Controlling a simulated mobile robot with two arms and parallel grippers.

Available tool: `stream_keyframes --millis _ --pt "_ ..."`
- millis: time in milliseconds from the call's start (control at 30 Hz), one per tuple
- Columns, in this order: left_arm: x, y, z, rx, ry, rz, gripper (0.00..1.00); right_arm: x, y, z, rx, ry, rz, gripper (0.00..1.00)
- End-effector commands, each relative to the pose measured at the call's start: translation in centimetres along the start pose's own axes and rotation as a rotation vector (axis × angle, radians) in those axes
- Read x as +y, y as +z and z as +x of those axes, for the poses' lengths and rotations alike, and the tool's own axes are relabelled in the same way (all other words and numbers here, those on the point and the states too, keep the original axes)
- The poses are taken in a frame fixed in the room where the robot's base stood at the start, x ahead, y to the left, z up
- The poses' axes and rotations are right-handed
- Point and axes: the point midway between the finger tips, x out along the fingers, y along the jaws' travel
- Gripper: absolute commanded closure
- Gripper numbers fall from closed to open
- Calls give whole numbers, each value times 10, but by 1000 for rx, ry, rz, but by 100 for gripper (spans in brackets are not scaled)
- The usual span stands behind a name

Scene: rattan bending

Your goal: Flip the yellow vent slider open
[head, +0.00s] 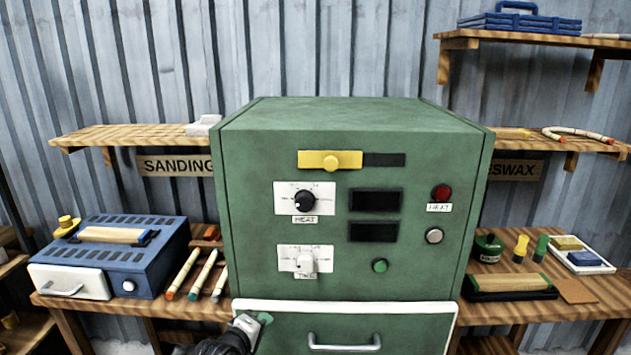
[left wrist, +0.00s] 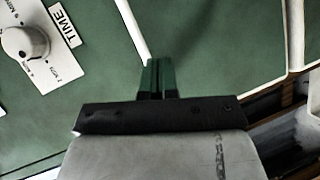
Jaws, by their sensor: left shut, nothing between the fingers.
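The yellow vent slider (head: 330,160) is a flat plate with a round knob near the top of the green box's (head: 254,220) front. It sits at the left of its track, and a dark slot (head: 384,160) shows to its right. My left gripper (head: 264,319) is shut and empty, low at the box's left front by the drawer's top edge, well below the slider. In the left wrist view its dark green fingers (left wrist: 158,78) are together in front of the green panel, right of the TIME knob (left wrist: 25,42). The slider is not in that view. My right gripper is not in view.
The HEAT knob (head: 304,201), white TIME knob (head: 305,262), red lamp (head: 441,193) and green button (head: 380,265) sit below the slider. A drawer handle (head: 344,342) projects at the bottom. A blue case (head: 110,262) stands left; wax tools lie right.

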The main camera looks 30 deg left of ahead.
Motion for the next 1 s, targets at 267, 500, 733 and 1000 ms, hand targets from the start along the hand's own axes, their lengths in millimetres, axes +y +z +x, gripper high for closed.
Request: stream_keyframes --millis 267,500,733,1000 --pt "101 -22 -15 -22 196 -184 100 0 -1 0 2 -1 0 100" --pt "224 -32 -63 -139 435 -399 100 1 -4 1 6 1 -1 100" --pt "295 -25 -109 -274 567 -528 100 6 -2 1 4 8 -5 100" --pt "304 -24 -116 -297 582 -549 100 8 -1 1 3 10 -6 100"
